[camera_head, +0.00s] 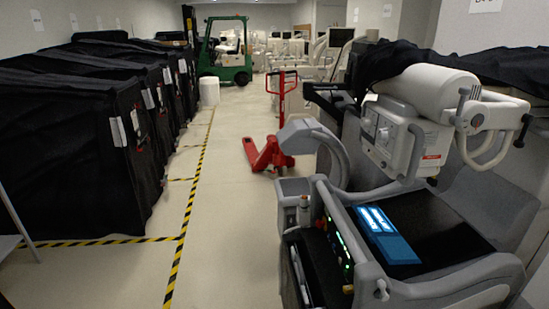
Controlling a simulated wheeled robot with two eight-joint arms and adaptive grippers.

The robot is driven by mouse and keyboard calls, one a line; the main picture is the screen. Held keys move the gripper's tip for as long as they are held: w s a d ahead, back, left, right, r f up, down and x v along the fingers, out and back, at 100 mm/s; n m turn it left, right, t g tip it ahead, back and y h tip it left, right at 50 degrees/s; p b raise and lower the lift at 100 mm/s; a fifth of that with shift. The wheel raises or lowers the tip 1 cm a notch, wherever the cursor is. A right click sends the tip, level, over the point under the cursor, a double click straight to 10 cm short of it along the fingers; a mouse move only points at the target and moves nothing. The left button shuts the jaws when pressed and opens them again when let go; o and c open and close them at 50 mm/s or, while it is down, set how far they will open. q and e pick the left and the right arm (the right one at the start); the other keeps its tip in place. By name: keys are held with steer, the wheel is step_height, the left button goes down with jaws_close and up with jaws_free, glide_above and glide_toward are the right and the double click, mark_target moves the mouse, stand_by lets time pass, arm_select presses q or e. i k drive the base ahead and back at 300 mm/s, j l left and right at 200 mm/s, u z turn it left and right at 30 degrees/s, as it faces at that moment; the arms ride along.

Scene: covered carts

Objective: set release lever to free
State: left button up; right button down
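I cannot pick out a release lever for certain. Black-covered carts (75,150) stand in a row along the left, with small tags and a few red parts on their right-hand faces, too small to read as a lever. A red pallet jack (268,152) stands in the middle distance with its handle (281,88) upright; any lever on it is too small to make out. Neither of my grippers is in view.
A grey-white mobile machine (345,225) with a lit screen (380,222) fills the right foreground. A green forklift (228,55) stands at the back. Yellow-black floor tape (187,217) runs along the carts. The aisle floor (228,225) in the middle is clear.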

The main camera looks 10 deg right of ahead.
mark_target(527, 118)
steer(key=z, duration=1.7)
